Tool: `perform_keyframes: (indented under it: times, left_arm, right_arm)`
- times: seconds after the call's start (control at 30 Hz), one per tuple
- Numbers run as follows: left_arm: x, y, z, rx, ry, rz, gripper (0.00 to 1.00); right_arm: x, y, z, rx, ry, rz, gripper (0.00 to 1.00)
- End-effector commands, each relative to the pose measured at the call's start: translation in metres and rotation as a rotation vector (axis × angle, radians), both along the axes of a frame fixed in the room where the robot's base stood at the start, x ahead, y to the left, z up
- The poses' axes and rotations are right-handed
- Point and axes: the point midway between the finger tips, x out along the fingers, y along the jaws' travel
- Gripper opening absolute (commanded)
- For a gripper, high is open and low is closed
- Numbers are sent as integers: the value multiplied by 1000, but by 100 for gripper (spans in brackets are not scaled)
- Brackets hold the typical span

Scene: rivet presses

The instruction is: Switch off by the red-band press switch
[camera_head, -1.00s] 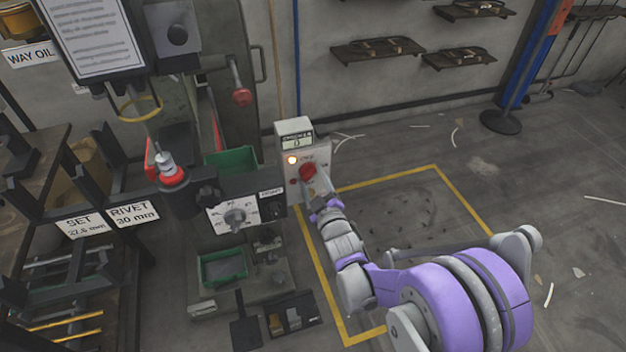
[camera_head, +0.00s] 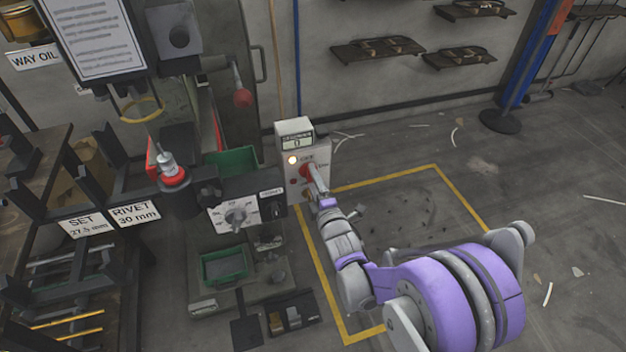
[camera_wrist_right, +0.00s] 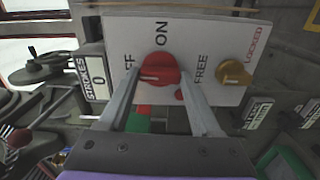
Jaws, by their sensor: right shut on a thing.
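The white switch box (camera_head: 295,148) stands on the right of the press, with a counter reading 0 and a lit lamp (camera_head: 292,160). Its red knob (camera_head: 306,171) is partly hidden behind my right gripper (camera_head: 316,186). In the right wrist view the red knob (camera_wrist_right: 158,68) sits between ON and a partly hidden OFF label, with a pale mark on its left side. My right gripper (camera_wrist_right: 158,85) is shut on this knob, one finger on each side. The press carries a red band (camera_head: 173,179). My left gripper is not in view.
A brass knob (camera_wrist_right: 234,74) with FREE and LOCKED labels is beside the red one. A dial panel (camera_head: 236,215) and green trays (camera_head: 223,265) are on the press. A red-ended lever (camera_head: 242,97) is above left.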

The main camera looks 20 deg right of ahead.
Motion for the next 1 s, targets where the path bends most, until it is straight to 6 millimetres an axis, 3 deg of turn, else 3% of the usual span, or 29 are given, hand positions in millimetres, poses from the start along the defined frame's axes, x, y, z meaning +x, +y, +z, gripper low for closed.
perform_keyframes:
  times: [0.7, 0.73, 0.87, 1.0]
  left_arm:
    - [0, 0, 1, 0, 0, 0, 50]
    - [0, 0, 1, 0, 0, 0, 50]
    - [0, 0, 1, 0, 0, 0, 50]
    - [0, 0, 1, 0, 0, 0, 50]
  right_arm:
    - [0, 0, -1, -77, -1, 0, 9]
    - [0, 0, -1, -77, -1, 0, 68]
    - [0, 0, 0, -76, -2, 0, 92]
    - [0, 0, 0, -75, -2, 0, 95]
